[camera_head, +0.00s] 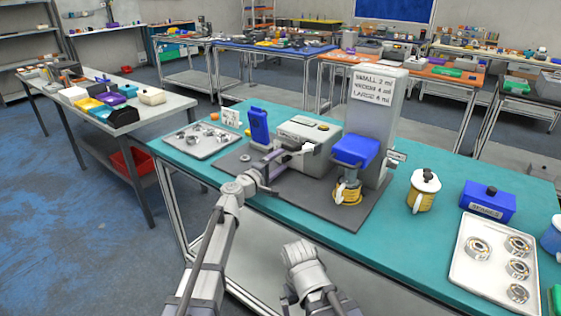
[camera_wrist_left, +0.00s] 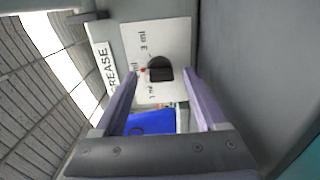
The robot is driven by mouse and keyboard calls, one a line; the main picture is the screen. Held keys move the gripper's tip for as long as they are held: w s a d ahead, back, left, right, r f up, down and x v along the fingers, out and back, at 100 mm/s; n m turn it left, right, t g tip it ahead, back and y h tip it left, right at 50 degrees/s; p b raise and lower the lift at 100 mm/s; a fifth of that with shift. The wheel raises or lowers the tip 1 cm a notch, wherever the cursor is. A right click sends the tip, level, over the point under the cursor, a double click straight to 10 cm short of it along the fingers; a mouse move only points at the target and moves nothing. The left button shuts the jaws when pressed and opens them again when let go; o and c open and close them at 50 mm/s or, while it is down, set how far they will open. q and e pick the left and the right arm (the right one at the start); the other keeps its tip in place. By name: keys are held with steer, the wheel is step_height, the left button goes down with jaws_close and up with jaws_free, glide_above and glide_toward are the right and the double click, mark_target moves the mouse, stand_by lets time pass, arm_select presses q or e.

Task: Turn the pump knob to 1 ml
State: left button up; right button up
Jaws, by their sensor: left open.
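In the left wrist view a dark round knob (camera_wrist_left: 160,69) sits on a white dial plate (camera_wrist_left: 178,36). The plate carries a "3 ml" mark, a "1 ml" mark and one between them that is partly hidden. My left gripper (camera_wrist_left: 163,80) is open, its purple fingers on either side of the knob in the picture; I cannot tell if they touch it. The knob cannot be made out there. No right gripper fingers show.
A blue block (camera_head: 356,150) stands over a yellow-banded cup at the tower. A grey box (camera_head: 310,140), a blue stand (camera_head: 259,126) and a tray of metal parts (camera_head: 202,138) are left of it. A yellow-and-white pot (camera_head: 422,192) and a bearing tray (camera_head: 470,268) are at right.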

arm_select(q)
jaws_close()
stand_by(0.7)
